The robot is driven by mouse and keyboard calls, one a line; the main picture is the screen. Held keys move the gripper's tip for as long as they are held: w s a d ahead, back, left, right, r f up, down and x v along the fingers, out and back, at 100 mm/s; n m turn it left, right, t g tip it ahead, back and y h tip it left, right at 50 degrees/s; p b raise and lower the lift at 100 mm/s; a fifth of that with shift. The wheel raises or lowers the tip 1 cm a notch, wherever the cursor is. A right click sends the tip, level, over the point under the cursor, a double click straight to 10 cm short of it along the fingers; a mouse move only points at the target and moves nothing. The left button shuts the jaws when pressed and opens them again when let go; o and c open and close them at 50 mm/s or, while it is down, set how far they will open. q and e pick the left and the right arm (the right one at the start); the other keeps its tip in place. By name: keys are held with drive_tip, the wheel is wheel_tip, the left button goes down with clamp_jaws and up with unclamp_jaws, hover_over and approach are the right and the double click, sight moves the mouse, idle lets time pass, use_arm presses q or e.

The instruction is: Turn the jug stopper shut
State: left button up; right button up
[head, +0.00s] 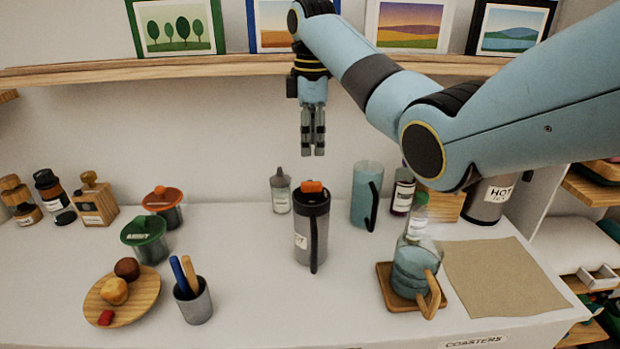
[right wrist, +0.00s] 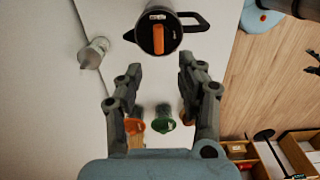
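The dark grey jug (head: 311,231) stands upright on the white table, with a black handle and a pale label. Its orange stopper (head: 312,186) sits in the top. The right wrist view shows the black lid from above, with the stopper (right wrist: 158,39) as an orange bar running up and down the picture and the handle to the right. My right gripper (head: 313,152) points down above the jug, apart from it. Its fingers (right wrist: 160,62) are spread and empty in the right wrist view. My left gripper is not in view.
A grey-capped bottle (head: 280,192) and a teal pitcher (head: 362,198) stand close to the jug. A glass pitcher (head: 410,272) sits on a wooden coaster at right. A cup with utensils (head: 194,302) is front left. A shelf with pictures (head: 230,64) runs behind my arm.

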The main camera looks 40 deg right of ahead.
sight(312, 182)
wheel_tip(312, 182, down, 10)
drive_tip(key=shift+w+f+p, duration=0.1)
drive_tip(key=shift+w+p, duration=0.05)
drive_tip(key=shift+p, duration=0.25)
drive_tip(key=shift+c, duration=0.2)
clamp_jaws()
